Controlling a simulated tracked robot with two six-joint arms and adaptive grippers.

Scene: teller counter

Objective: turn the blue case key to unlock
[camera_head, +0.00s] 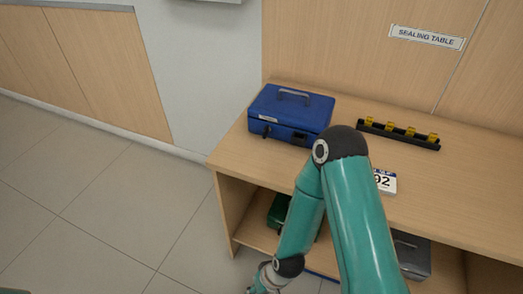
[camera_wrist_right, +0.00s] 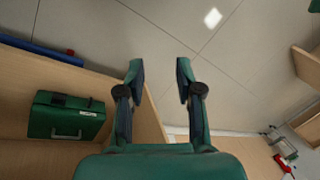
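The blue case (camera_head: 291,112) sits shut on the left end of the sealing table, its grey handle on the lid. A small dark part shows low on its front left; I cannot tell if it is the key or how it is turned. My right gripper (camera_wrist_right: 158,78) is open and empty in the right wrist view, its two fingers apart over the floor. In the head view its arm bends down in front of the table, and the hand is partly cut off at the bottom edge, well below the case. My left gripper is not in view.
A black rack with yellow pieces (camera_head: 398,132) and a number card (camera_head: 385,181) are on the tabletop (camera_head: 460,190). The shelf below holds a green case (camera_wrist_right: 66,116) and a grey case (camera_head: 412,254). A blue rod (camera_wrist_right: 40,50) shows beside it. The floor left of the table is clear.

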